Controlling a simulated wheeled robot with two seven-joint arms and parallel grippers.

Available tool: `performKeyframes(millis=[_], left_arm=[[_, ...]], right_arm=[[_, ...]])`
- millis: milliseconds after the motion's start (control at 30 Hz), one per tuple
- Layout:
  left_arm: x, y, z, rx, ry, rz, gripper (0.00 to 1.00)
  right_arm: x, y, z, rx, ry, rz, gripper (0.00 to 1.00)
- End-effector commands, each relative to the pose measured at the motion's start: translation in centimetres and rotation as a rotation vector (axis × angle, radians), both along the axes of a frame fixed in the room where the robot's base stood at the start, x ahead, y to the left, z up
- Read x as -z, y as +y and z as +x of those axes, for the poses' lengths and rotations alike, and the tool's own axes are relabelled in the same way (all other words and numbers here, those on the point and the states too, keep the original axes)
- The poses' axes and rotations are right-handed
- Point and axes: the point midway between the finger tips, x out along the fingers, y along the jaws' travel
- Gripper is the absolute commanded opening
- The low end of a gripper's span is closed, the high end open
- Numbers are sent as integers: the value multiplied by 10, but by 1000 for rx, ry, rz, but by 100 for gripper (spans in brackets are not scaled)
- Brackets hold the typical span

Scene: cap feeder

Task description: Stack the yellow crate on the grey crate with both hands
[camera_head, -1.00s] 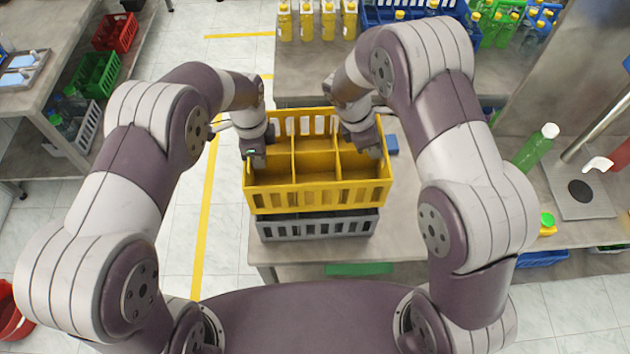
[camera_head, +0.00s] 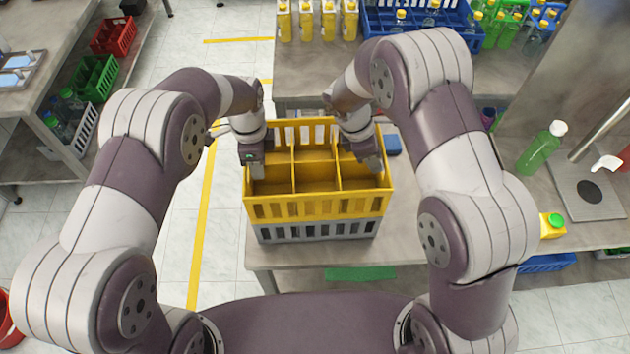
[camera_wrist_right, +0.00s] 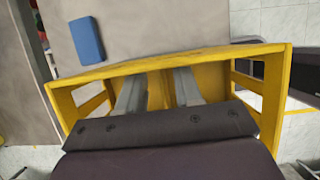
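The yellow crate (camera_head: 318,206), with open compartments, sits upright on the grey crate (camera_head: 318,230) in the head view, with no clear gap between them. The grey crate's lower front shows below it. My left gripper (camera_head: 254,170) is at the yellow crate's left wall, its fingers pointing down; their spacing is unclear. My right gripper (camera_head: 370,164) is at the right wall. In the right wrist view, its two grey fingers (camera_wrist_right: 158,92) stand apart inside the yellow crate's frame (camera_wrist_right: 180,58), with yellow between them; I see no clear grip on the wall.
The crates stand on a grey table (camera_head: 415,215). A green bottle (camera_head: 542,148) stands further right. Yellow bottles (camera_head: 318,20) and a blue crate (camera_head: 425,22) are behind.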

Motion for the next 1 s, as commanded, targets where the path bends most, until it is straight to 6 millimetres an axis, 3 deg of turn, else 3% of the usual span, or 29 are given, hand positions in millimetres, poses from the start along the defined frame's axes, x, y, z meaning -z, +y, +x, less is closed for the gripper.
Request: performKeyframes(millis=[267,633,1000], left_arm=[[-81,0,0,0,-3,-1,35],[-105,0,-1,0,1,0,35],[-105,0,-1,0,0,0,35]], right_arm=[[0,0,0,0,0,0,34],[-4,2,1,-1,-2,0,34],[-64,27,1,-1,-1,0,34]])
